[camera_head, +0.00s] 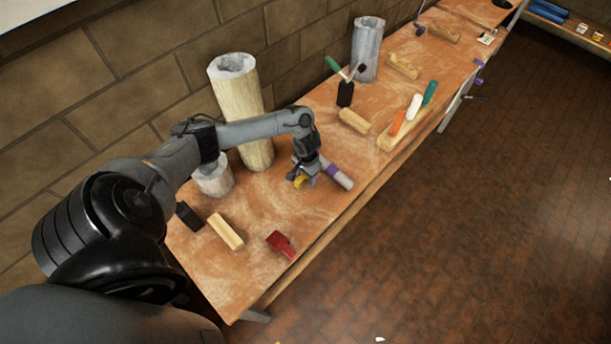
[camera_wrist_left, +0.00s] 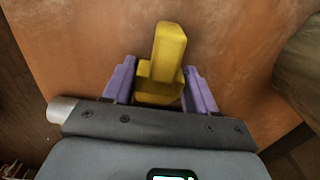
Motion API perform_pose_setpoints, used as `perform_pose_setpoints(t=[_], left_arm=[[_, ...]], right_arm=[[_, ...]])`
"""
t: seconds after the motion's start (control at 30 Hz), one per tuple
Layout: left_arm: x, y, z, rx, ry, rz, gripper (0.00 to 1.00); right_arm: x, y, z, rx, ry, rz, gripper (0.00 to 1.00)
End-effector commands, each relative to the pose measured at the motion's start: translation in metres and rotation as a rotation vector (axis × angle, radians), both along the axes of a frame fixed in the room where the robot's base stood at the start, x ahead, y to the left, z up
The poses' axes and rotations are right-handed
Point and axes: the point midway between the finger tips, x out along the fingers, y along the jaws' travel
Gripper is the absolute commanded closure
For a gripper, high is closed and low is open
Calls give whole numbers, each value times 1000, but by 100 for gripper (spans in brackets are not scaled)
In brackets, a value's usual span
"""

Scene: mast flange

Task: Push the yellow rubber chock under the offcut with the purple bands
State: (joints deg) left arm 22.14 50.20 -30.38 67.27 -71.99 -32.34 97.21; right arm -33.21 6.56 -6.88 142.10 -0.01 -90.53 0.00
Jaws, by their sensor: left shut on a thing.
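The yellow rubber chock (camera_head: 299,182) is between the fingers of my left gripper (camera_head: 303,181), low over the bench top. In the left wrist view the chock (camera_wrist_left: 166,60) shows a raised block and a lower step, with a purple finger of my left gripper (camera_wrist_left: 160,88) on each side, shut on it. The offcut (camera_head: 341,178) is a grey cylinder with a purple band, lying on the bench just right of the gripper. In the left wrist view only its pale end (camera_wrist_left: 62,108) shows; the gripper body hides the rest. I cannot tell whether chock and offcut touch.
A tall pale column (camera_head: 240,110) and a short grey stump (camera_head: 213,181) stand behind my arm. A wooden block (camera_head: 225,231), a black item (camera_head: 188,215) and a red item (camera_head: 281,245) lie nearer. The bench's front edge is close.

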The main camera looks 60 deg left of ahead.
Motion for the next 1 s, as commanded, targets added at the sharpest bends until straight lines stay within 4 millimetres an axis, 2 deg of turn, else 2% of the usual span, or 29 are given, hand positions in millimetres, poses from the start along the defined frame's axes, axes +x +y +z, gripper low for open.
perform_pose_setpoints(t=[0.93, 0.97, 1.0], left_arm=[[14, 4, 0, 0, 0, 0, 76], [13, 4, 0, 0, 0, 0, 38], [13, 4, 0, 0, 0, 0, 32]], right_arm=[[0, -2, -8, -8, 0, 6, 57], [0, -2, -7, -8, 0, 5, 57], [0, -2, -7, -7, 0, 4, 57]])
